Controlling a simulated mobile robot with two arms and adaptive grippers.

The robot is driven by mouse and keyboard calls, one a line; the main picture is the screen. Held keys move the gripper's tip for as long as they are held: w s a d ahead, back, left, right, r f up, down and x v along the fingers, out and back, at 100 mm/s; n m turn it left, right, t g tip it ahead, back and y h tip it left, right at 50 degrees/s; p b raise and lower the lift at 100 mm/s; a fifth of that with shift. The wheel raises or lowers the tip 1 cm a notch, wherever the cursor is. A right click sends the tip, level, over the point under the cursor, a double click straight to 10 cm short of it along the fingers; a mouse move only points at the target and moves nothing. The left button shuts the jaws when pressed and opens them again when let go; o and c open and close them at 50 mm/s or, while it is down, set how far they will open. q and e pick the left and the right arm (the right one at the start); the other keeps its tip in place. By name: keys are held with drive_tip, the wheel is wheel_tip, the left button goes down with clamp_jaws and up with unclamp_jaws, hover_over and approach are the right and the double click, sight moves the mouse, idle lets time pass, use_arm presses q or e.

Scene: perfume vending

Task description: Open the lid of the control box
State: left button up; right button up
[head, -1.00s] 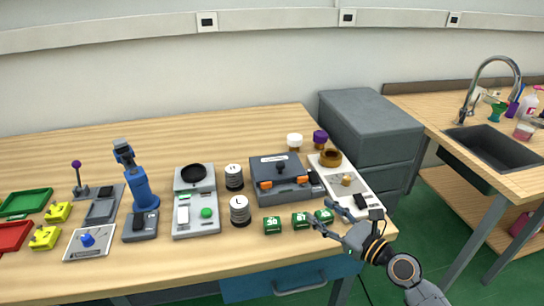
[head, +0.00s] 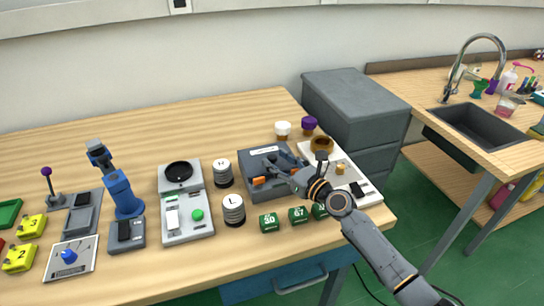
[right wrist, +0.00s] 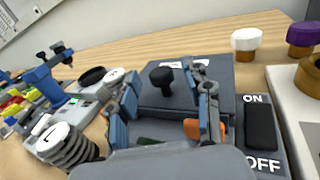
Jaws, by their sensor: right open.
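The control box (head: 256,158) is a dark grey box with a flat lid and orange latches on its front, standing on the wooden table; its lid looks shut. In the right wrist view the lid (right wrist: 185,95) carries a black knob (right wrist: 161,77), with an orange latch (right wrist: 191,128) below. My right gripper (head: 281,163) is over the box and hides part of it. In the right wrist view my right gripper (right wrist: 165,84) is open, its fingers on either side of the knob, holding nothing. Whether they touch the lid I cannot tell. My left gripper is not in view.
A black ON/OFF switch (right wrist: 260,125) sits right of the box. Coiled cylinders (head: 233,209) stand to its left and green numbered blocks (head: 269,222) in front. White (head: 283,129) and purple (head: 309,124) caps stand behind. The table's back left is clear.

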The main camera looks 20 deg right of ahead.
sight(269, 156)
drive_tip(key=shift+x, duration=1.05)
drive_tip(key=shift+w, duration=0.2)
drive_tip(key=shift+a, duration=0.1)
drive_tip(key=shift+c, duration=0.6)
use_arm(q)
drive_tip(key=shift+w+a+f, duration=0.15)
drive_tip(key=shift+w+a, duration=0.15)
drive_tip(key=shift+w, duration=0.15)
use_arm(e)
clamp_jaws()
